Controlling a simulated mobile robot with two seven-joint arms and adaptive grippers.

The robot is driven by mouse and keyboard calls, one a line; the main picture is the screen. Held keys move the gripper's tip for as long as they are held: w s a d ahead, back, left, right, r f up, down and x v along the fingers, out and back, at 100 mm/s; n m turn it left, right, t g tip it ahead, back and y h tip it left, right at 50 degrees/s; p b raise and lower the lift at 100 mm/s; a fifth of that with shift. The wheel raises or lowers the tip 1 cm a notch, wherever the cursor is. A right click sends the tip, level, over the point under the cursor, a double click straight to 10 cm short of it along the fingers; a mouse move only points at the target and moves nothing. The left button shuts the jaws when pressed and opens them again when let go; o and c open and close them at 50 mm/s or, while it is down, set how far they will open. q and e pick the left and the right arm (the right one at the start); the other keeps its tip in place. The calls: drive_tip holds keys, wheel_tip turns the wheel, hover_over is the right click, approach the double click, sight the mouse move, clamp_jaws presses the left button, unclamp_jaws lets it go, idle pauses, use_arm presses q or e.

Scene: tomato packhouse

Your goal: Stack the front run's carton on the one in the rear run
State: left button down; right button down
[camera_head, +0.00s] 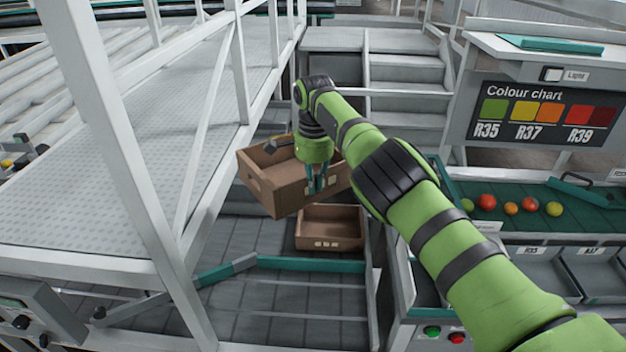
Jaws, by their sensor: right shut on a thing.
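My right gripper (317,178) comes down from above and is shut on the near wall of a brown open carton (276,197). This carton hangs tilted in the air, its left end towards the white frame. A second brown carton (331,243) sits below it and slightly to the right, on the grey roller run. The held carton overlaps the view of the second carton's upper left area, and the two look apart. The second carton looks empty inside. My left gripper is not in view.
A teal rail (310,263) crosses in front of the lower carton. White frame posts (135,150) stand close on the left. A sorting bench with several tomatoes (487,202) and a colour chart (545,113) is on the right. Grey steps (405,73) rise behind.

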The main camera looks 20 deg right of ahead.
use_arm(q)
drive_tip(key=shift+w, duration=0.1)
use_arm(e)
drive_tip(key=shift+d+f, duration=0.1)
drive_tip(key=shift+d, duration=0.15)
drive_tip(key=shift+w+f+m, duration=0.15)
drive_tip(key=shift+m, duration=0.15)
drive_tip(key=shift+d+f+m, duration=0.1)
drive_tip(key=shift+f+m, duration=0.15)
drive_tip(key=shift+m, duration=0.05)
drive_tip(key=shift+w+d+f, duration=0.15)
drive_tip(key=shift+w+d, duration=0.05)
drive_tip(key=shift+w, duration=0.1)
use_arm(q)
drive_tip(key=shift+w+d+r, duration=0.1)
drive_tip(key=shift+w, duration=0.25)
use_arm(e)
drive_tip(key=shift+d+f, duration=0.1)
drive_tip(key=shift+f, duration=0.15)
